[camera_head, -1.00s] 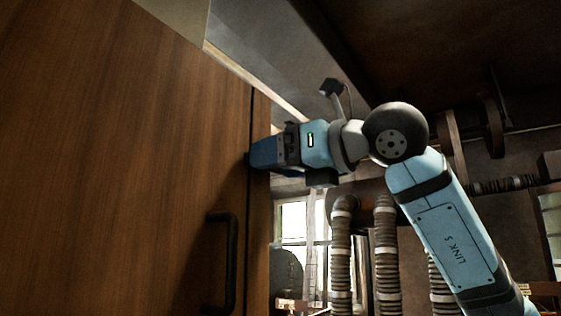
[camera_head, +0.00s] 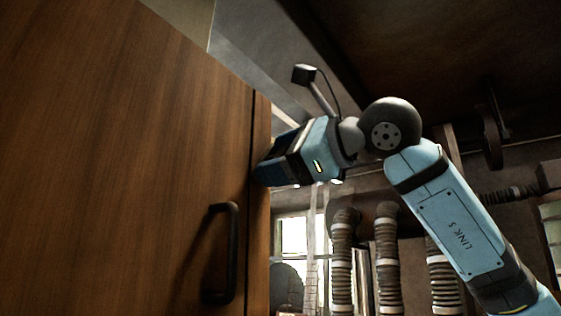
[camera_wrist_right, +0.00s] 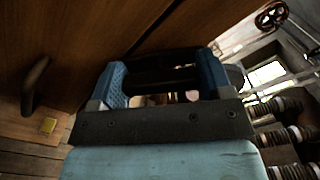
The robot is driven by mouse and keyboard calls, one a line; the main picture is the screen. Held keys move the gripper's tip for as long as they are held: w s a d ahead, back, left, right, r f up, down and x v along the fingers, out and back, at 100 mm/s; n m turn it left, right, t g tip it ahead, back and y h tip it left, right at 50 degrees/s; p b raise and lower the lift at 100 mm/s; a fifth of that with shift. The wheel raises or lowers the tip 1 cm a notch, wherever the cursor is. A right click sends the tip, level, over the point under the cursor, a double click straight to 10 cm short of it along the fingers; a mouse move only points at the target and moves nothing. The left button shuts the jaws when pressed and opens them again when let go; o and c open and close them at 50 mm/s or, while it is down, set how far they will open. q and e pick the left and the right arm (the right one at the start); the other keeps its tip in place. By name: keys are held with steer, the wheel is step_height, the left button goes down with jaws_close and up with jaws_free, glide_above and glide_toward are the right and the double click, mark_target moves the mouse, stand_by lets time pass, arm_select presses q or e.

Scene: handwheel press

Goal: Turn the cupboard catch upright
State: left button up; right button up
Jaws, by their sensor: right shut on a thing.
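My right gripper (camera_head: 266,172) is at the edge of the wooden cupboard door (camera_head: 120,150) in the head view, above the level of the door handle. It hides the catch there. In the right wrist view, the blue fingers of my right gripper (camera_wrist_right: 162,80) stand apart on either side of a dark bar, which looks like the cupboard catch (camera_wrist_right: 160,77). The gripper is shut on it, close to the wood. The catch is dark and partly hidden, so I cannot tell its exact angle. My left gripper is in neither view.
A black door handle (camera_head: 232,255) stands out from the door, below and left of the gripper; it also shows in the wrist view (camera_wrist_right: 33,85). Ribbed pipes (camera_head: 388,260) and a bright window (camera_head: 292,238) are behind my right arm.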

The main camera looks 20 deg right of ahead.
steer(key=n, duration=0.3)
steer(key=shift+n, duration=2.1)
steer(key=o, duration=0.9)
steer(key=b+v, duration=0.3)
steer(key=v, duration=1.1)
